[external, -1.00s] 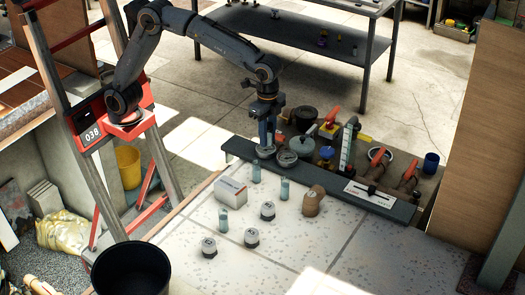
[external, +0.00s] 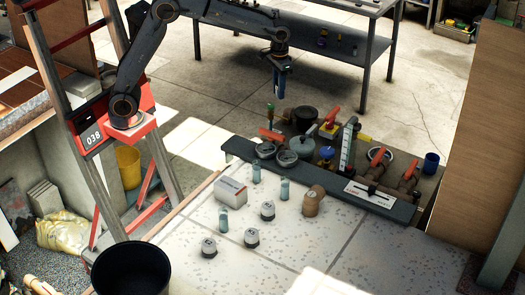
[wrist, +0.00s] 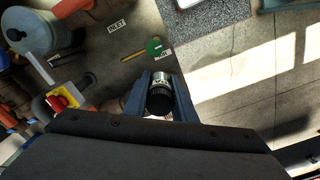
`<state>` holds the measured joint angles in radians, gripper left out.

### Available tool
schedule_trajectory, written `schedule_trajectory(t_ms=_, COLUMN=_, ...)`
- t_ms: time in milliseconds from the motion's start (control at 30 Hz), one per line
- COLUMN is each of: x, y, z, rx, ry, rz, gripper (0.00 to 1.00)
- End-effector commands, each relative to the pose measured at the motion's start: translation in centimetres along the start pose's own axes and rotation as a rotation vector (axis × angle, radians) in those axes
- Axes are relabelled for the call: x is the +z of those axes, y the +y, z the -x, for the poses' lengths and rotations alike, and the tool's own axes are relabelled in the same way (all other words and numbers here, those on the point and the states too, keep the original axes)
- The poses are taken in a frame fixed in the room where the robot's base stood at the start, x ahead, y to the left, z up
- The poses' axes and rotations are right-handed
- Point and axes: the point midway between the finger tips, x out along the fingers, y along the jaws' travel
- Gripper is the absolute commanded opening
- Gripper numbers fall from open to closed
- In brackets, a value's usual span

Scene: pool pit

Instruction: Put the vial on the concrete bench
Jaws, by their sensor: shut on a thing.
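My gripper (external: 279,97) is raised over the floor behind the dark plank, pointing down. In the wrist view its jaws (wrist: 160,96) are shut on a small silver cylinder with a black ribbed end (wrist: 159,101); I cannot tell for certain that this is the vial. In the external view the held thing is too small to make out. Pale teal vial-like cylinders stand upright on a speckled pale slab (external: 340,235): one at the back (external: 256,174), one to its right (external: 284,190) and one nearer (external: 223,221). A grey table (external: 340,8) stands behind; which surface is the concrete bench is unclear.
A black bucket (external: 132,268) is at the front left.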

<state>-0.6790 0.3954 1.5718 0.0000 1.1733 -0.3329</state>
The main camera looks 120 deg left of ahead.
Motion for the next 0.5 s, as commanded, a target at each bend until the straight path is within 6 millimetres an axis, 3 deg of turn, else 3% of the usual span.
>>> schedule_trajectory(t_ms=300, x=0.2, y=0.0, z=-7.6, rx=-0.002, ry=-0.006, rz=-0.003, gripper=0.03)
schedule_trajectory(t_ms=500, x=0.2, y=0.0, z=-11.4, rx=-0.001, ry=-0.003, rz=-0.003, gripper=0.03)
